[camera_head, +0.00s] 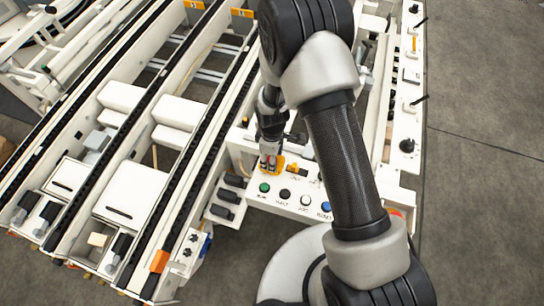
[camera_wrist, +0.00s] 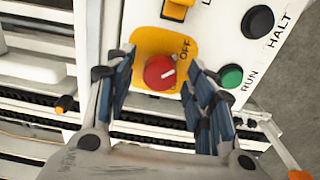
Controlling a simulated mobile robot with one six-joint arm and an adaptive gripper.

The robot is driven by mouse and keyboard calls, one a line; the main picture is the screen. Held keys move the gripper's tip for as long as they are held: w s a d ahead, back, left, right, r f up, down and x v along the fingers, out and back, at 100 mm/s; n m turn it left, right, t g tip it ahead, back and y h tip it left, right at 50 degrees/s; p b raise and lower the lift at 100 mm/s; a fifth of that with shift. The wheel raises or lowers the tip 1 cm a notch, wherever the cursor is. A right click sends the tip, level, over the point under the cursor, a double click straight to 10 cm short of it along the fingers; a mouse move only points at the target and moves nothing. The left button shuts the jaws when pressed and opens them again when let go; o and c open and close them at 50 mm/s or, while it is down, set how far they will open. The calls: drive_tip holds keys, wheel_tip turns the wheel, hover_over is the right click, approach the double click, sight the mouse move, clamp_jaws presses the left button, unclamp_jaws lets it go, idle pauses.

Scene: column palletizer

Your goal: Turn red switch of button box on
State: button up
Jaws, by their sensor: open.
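The red switch (camera_wrist: 158,73) is a round knob with a white mark, set on a yellow plate (camera_wrist: 150,45) with the word OFF at its upper right. The plate is on the white button box (camera_head: 292,181). My gripper (camera_wrist: 163,66) is open, its blue-padded fingers on the left and right sides of the knob in the wrist view. Gaps show between pads and knob, so I see no grip on it.
Along the box's front edge are a green RUN button (camera_head: 264,187), a black HALT button (camera_head: 285,194), a white button (camera_head: 306,200) and a blue button (camera_head: 326,207). A second yellow switch (camera_wrist: 178,8) is beside the plate. Conveyor rails (camera_head: 150,190) fill the left.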

drive_tip(key=c, duration=1.1)
drive_tip(key=shift+o, duration=0.2)
drive_tip(key=shift+m, duration=0.3)
drive_tip(key=m, duration=0.3)
drive_tip(key=shift+m, duration=0.4)
drive_tip(key=m+b, duration=0.1)
drive_tip(key=m, duration=0.3)
drive_tip(key=shift+m, duration=0.3)
drive_tip(key=m, duration=0.8)
drive_tip(key=shift+m, duration=0.6)
